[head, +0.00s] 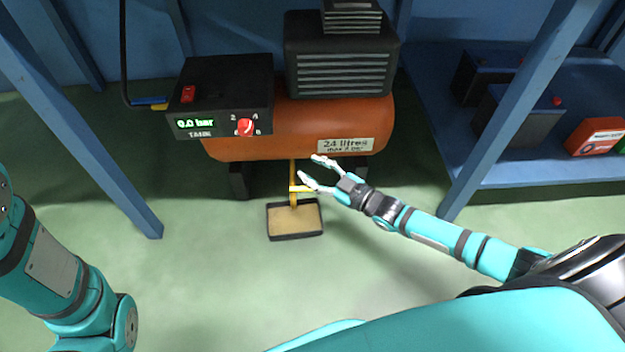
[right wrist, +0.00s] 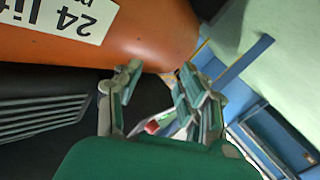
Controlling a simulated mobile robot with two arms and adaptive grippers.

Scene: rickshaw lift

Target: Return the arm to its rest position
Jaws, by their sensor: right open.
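My right arm reaches in from the lower right in the head view. My right gripper (head: 314,171) is open and empty, its fingertips just in front of the lower side of the orange tank (head: 240,148), by the yellow pipe and lever (head: 294,178) under it. In the right wrist view the two fingers (right wrist: 160,70) are spread apart with the orange tank (right wrist: 160,32) beyond them. I cannot tell whether a finger touches the lever or the tank. My left arm shows at the left edge of the head view; its gripper is out of view.
A shallow tray (head: 295,236) stands on the floor below the pipe. A black control box (head: 222,92) reads 0.0 bar, with a red knob and red switch. Blue posts (head: 520,95) flank the compressor. Batteries stand on a blue shelf (head: 530,172) at right. The front floor is clear.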

